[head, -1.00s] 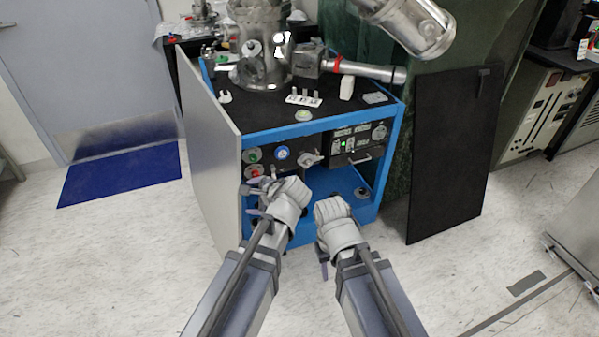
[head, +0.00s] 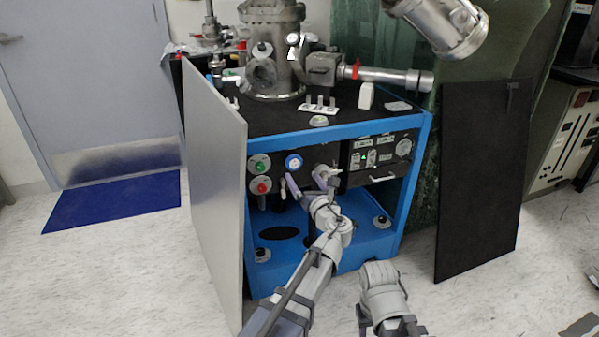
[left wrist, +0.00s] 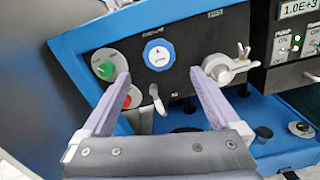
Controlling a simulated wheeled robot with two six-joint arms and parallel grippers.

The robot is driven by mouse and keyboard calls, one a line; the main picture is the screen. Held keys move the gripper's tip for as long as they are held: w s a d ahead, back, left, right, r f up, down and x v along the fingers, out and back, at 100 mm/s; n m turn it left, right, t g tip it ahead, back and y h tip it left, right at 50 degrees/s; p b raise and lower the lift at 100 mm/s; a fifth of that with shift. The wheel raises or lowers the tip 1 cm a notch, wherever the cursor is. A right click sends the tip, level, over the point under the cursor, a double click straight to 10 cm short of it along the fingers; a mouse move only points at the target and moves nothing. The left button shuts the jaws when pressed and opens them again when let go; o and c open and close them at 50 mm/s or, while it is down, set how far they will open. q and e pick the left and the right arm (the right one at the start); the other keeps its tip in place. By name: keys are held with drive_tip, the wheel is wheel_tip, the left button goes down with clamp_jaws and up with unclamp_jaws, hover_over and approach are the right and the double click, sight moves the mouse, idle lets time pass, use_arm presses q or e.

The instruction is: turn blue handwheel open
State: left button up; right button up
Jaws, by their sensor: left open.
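The blue handwheel (head: 293,161), a round knob with a white centre, is on the black front panel of the blue-framed cabinet. It also shows in the left wrist view (left wrist: 159,56), straight ahead between and beyond my open fingers. My left gripper (head: 308,182) is open and empty in front of the panel, just below and right of the handwheel in the head view. Its purple fingers spread either side of the handwheel in the left wrist view (left wrist: 160,76), apart from it as far as I can tell. My right gripper (head: 382,287) is low at the right, its jaws unclear.
A green knob (left wrist: 106,70) and a red knob (left wrist: 131,96) are left of the handwheel. A grey lever valve (left wrist: 222,68) is close on its right, near my right finger. A grey side panel (head: 212,190) stands at the cabinet's left. The floor in front is clear.

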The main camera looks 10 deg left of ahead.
sight(295, 165)
use_arm(q)
drive_tip(key=x, duration=0.7)
drive_tip(key=shift+w+a, duration=0.25)
drive_tip(key=shift+c, duration=0.4)
drive_tip(key=c, duration=1.3)
drive_tip(key=shift+n, duration=0.3)
